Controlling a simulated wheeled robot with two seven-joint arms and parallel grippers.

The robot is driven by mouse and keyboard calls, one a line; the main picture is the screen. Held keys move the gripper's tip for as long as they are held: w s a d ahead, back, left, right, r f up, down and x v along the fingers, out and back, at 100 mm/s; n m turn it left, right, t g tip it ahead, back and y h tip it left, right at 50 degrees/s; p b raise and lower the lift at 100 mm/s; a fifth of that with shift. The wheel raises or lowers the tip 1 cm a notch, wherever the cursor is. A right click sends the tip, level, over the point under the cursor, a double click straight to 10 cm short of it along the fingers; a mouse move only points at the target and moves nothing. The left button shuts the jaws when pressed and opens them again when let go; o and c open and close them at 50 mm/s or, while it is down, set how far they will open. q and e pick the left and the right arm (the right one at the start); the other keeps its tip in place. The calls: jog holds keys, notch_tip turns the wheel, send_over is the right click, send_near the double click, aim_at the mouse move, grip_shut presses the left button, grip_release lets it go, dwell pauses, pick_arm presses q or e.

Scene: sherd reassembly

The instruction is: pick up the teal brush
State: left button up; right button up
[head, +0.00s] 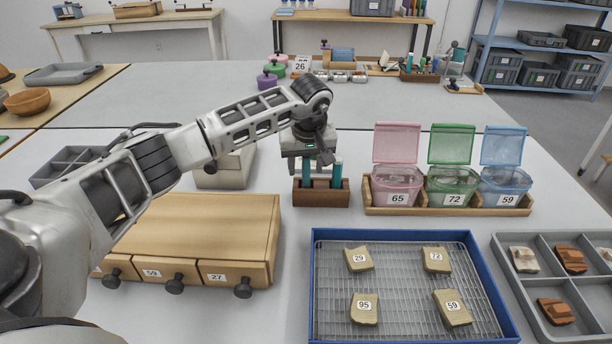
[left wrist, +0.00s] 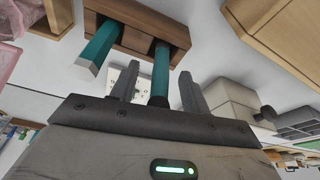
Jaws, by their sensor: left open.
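Two teal handles stand upright in a small wooden holder (head: 321,198). In the head view one teal handle (head: 308,174) is at the holder's left, the other teal handle (head: 337,174) at its right. My left gripper (head: 312,158) is open and empty, pointing down over the holder. In the left wrist view the holder (left wrist: 135,25) is at the top. The round teal handle with a dark end (left wrist: 161,75) appears between my fingers (left wrist: 160,88); contact cannot be told. The square teal handle (left wrist: 98,48) is outside them. My right gripper is not in view.
A wooden rack with lidded pink, green and blue bins (head: 447,207) stands right of the holder. A wooden drawer cabinet (head: 205,225) is at left. A blue-rimmed tray (head: 315,285) with numbered sherds is in front. A grey box (head: 226,170) stands behind the cabinet.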

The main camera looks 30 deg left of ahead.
pick_arm(q)
jog(key=shift+w+a+f, duration=0.15)
jog(key=shift+f, duration=0.45)
grip_shut()
jog(key=shift+r, duration=0.1)
notch_tip(320, 180, up, 10)
jog(key=shift+f, duration=0.1)
